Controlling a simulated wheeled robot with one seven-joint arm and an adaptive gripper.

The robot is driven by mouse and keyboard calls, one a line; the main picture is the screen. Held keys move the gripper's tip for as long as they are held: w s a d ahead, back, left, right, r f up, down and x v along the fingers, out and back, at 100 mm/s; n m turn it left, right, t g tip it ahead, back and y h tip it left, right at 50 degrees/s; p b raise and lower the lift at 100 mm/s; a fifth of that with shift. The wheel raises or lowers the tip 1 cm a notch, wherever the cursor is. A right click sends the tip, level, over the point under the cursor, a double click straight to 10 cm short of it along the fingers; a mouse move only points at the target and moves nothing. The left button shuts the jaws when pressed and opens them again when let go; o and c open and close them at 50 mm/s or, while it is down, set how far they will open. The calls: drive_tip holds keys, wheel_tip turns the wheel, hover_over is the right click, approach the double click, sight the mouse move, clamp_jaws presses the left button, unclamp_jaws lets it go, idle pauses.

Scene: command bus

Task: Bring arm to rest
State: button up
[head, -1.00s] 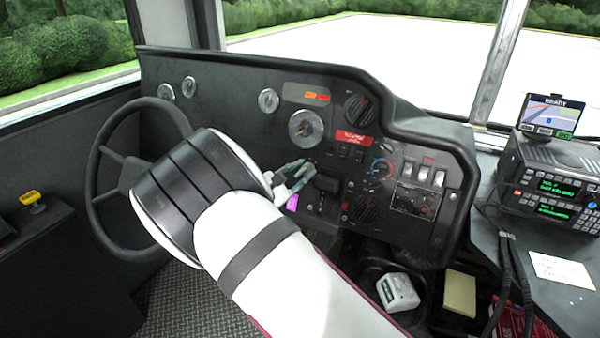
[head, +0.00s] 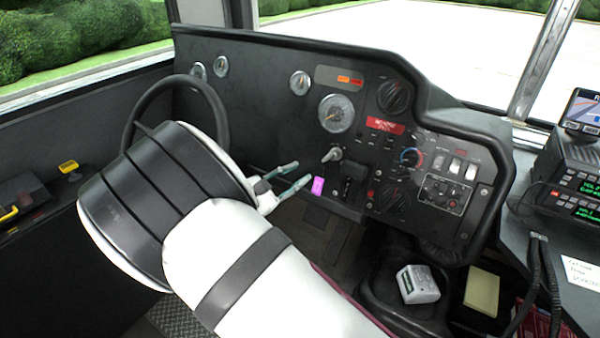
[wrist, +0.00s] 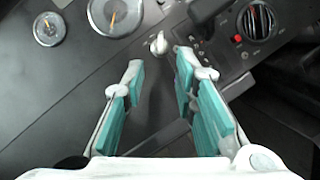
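My gripper (head: 298,174) is in front of the lower dashboard (head: 262,125), right of the steering wheel. In the wrist view, the two teal-padded fingers of my gripper (wrist: 160,70) are spread with an empty gap between them. A light grey key or knob (head: 332,154) on the dashboard stands beyond the fingertips and apart from them. The knob also shows in the wrist view (wrist: 159,43). A pink tag (head: 318,186) is just right of the fingertips. My white and black arm hides part of the steering wheel (head: 217,108).
A radio unit (head: 568,165) with a screen above it is at the right. A white box (head: 418,284) and a yellow pad (head: 482,291) lie low at the right. Black cables (head: 535,282) hang there. Open space lies between my gripper and the dashboard.

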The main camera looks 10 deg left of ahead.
idle(0.3)
